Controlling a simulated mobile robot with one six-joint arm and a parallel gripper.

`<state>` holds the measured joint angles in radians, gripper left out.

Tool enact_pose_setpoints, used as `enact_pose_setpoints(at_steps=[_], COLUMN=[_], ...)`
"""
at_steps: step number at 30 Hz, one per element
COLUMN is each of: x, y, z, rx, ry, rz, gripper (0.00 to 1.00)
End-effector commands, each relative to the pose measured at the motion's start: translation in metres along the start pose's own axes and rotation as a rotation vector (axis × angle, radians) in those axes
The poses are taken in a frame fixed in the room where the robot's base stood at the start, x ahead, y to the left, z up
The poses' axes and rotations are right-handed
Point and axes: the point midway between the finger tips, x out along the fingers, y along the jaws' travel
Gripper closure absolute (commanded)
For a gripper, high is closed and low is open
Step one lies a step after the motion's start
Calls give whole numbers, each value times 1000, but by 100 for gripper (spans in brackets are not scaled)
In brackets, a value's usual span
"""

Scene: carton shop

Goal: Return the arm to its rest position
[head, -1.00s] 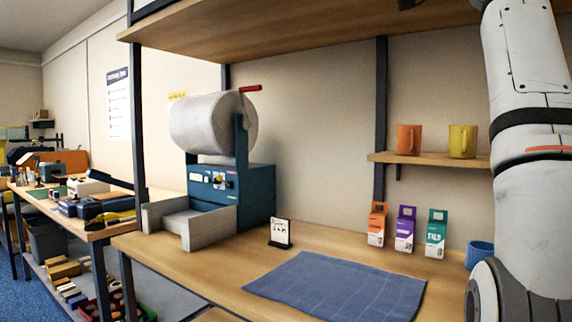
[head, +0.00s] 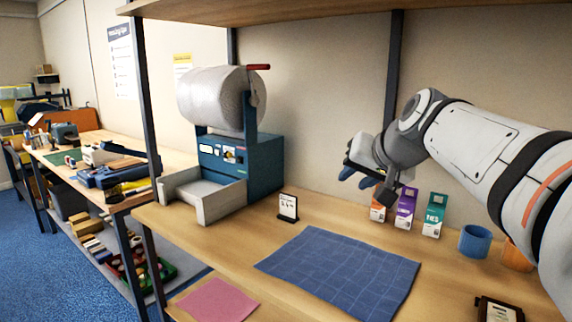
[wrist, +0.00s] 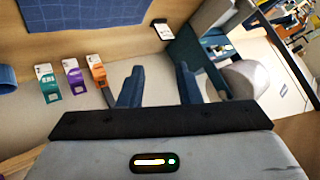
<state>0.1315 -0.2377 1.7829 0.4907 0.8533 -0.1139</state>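My arm reaches in from the right side of the head view. My gripper (head: 358,178) hangs above the back of the bench, in front of the small cartons in the picture and pointing left. In the wrist view its two blue fingers (wrist: 158,88) stand apart with nothing between them. The gripper is open and empty, and touches nothing that I can see. The arm hides part of the back wall, and no wall shelf shows behind it.
A blue mat (head: 340,270) lies in front. A roll machine (head: 240,160) and sign card (head: 288,207) stand left. An upper shelf (head: 330,10) overhangs.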

Motion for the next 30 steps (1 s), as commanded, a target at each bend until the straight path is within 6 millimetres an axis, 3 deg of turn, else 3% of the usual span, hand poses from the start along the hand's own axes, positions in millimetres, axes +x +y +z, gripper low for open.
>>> enact_pose_setpoints(at_steps=[6,9,13,18,30], x=[-4,-12,-23,-29,-29], y=[40,61,82,95,96], z=[134,189,240,269,271], rx=[-92,-143,-196,-229,-229], ry=[-292,-403,-505,-560,-563], rz=[183,253,317,352,354], gripper=[69,69,69,69,69])
